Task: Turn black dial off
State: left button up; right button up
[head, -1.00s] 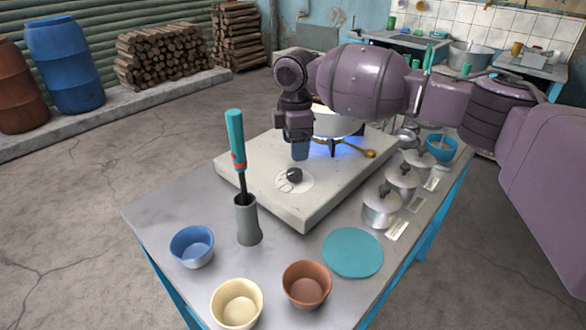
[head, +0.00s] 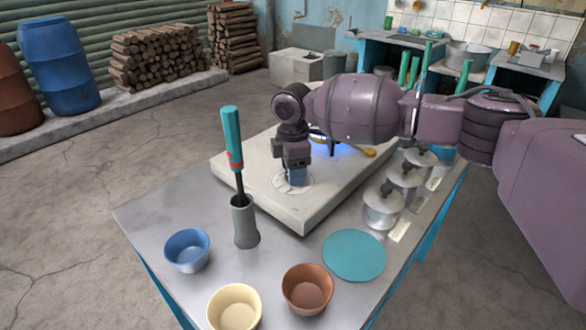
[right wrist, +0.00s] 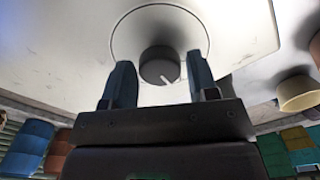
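The black dial (right wrist: 159,65) with a pale pointer mark sits on a white round plate in the right wrist view. My right gripper (right wrist: 160,76) is open, with one finger on each side of the dial and a gap on both sides. In the head view the right gripper (head: 297,176) points down over the white dial plate (head: 280,186) and hides the dial. The stove slab (head: 310,212) lies on the table. A blue flame (head: 325,146) burns behind the gripper, partly hidden by my arm. My left gripper is not in view.
A grey holder (head: 244,222) with a teal-handled tool (head: 232,140) stands left of the slab. Blue (head: 187,250), cream (head: 234,308) and brown (head: 307,290) bowls and a teal disc (head: 354,255) are in front. Several lidded pots (head: 382,211) line the right.

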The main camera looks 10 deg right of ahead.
jog(key=c, duration=0.6)
jog(key=shift+r+m+p, duration=0.2)
jog(key=shift+m+p, duration=0.45)
jog(key=shift+m, duration=0.05)
jog(key=shift+r+m+p, duration=0.15)
jog(key=shift+m+p, duration=0.9)
jog(key=shift+m, duration=0.05)
jog(key=m+p, duration=0.2)
jog(key=shift+a+m, duration=0.1)
jog(key=shift+m, duration=0.3)
jog(key=m+p, duration=0.2)
jog(key=m, duration=0.1)
jog(key=shift+m, duration=0.3)
jog(key=shift+m+p, duration=0.7)
jog(key=shift+m, duration=0.2)
jog(key=m+p, duration=0.1)
jog(key=m, duration=0.2)
jog(key=shift+f+m+p, duration=0.3)
jog(key=shift+p, duration=0.1)
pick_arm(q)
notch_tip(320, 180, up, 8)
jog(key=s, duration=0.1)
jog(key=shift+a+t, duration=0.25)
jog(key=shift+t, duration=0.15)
pick_arm(e)
jog(key=shift+f+m, duration=0.1)
jog(key=shift+m, duration=0.3)
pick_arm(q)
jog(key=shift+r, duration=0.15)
